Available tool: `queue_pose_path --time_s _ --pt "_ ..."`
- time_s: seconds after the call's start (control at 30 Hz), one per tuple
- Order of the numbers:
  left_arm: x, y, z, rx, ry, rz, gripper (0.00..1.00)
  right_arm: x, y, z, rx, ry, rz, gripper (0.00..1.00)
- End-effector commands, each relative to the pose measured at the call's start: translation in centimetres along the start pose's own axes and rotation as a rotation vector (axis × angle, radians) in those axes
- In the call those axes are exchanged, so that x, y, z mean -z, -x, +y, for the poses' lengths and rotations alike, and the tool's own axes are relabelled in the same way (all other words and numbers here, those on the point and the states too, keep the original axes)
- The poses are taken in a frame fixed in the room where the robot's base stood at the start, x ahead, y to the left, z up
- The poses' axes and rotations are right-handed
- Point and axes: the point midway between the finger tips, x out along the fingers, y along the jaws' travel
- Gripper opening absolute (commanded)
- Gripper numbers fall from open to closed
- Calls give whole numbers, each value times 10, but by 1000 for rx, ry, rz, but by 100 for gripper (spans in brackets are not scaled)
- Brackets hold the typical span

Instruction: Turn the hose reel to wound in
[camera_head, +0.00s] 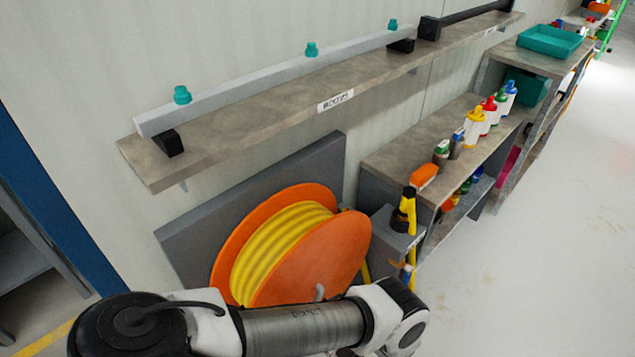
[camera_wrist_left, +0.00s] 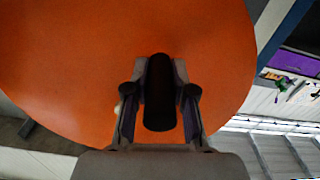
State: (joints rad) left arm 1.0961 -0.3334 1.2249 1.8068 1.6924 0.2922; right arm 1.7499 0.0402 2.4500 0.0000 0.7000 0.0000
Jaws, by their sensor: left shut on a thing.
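The hose reel (camera_head: 318,255) has orange round side plates with yellow hose (camera_head: 280,245) wound between them, and stands against a grey back panel. Its orange side plate (camera_wrist_left: 80,60) fills much of the left wrist view. A dark cylindrical handle (camera_wrist_left: 160,95) sticks out from this plate toward the camera. My left gripper (camera_wrist_left: 160,100) has its fingers on both sides of the handle and is shut on it. In the head view my left arm crosses the bottom in front of the reel and its gripper cannot be made out. My right gripper is in neither view.
A wall shelf (camera_head: 240,122) with a long grey bar runs above the reel. To the right stand a small grey box (camera_head: 388,230) with a yellow-handled tool and a bench (camera_head: 410,150) with several bottles. The floor (camera_head: 540,240) at right is clear.

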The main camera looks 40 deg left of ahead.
Motion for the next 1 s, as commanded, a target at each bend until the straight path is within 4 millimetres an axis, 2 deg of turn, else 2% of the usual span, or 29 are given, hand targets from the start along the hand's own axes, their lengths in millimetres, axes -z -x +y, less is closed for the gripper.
queue_pose_path --time_s 0.27,0.83,1.0 --pt "7 -2 -7 1 -88 3 0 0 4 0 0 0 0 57" --pt "42 -2 -35 2 -485 3 0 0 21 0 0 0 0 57" --pt "49 -2 -38 3 -494 4 0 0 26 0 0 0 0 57"
